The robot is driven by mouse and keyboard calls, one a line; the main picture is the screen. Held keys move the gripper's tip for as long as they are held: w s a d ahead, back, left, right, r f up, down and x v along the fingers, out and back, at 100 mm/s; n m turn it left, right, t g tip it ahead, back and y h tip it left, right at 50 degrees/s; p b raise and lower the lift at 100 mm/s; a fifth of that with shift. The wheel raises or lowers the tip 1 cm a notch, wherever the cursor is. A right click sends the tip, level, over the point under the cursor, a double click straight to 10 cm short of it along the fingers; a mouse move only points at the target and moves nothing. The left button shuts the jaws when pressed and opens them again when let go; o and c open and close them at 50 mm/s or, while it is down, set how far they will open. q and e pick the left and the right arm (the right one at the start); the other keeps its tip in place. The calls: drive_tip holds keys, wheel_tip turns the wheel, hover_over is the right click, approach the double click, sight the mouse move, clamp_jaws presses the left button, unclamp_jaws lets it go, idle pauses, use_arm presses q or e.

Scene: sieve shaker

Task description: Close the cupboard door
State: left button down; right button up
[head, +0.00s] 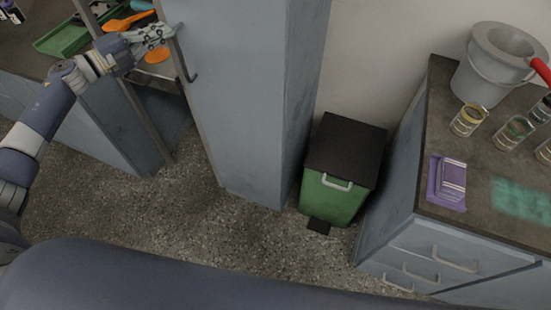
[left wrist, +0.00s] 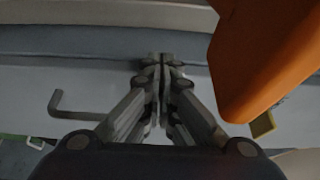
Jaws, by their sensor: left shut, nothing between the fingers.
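The tall grey-blue cupboard (head: 245,70) stands upper centre in the head view. Its left part is partly open, with a gap showing a shelf inside. A dark bent handle (head: 190,76) sits by a pale upright edge beside the gap; a similar L-shaped handle (left wrist: 75,112) shows on a grey panel in the left wrist view. My left gripper (head: 172,31) is shut and empty at the top of that edge. Its fingertips (left wrist: 160,60) lie over the panel, right of the handle; I cannot tell if they touch. My right gripper is not in view.
Orange items (head: 158,55) lie near the gripper; an orange object (left wrist: 265,55) looms close in the left wrist view. A green tray (head: 65,38) is at upper left. A green bin (head: 335,185) stands right of the cupboard, before a counter (head: 400,215). The speckled floor (head: 160,220) is clear.

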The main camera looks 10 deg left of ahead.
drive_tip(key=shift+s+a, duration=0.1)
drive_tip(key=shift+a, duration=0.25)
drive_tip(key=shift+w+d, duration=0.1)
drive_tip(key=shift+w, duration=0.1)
use_arm(q)
drive_tip(key=shift+s+a, duration=0.1)
drive_tip(key=v, duration=1.1)
drive_tip(key=shift+s+a, duration=0.2)
drive_tip(key=shift+s, duration=0.15)
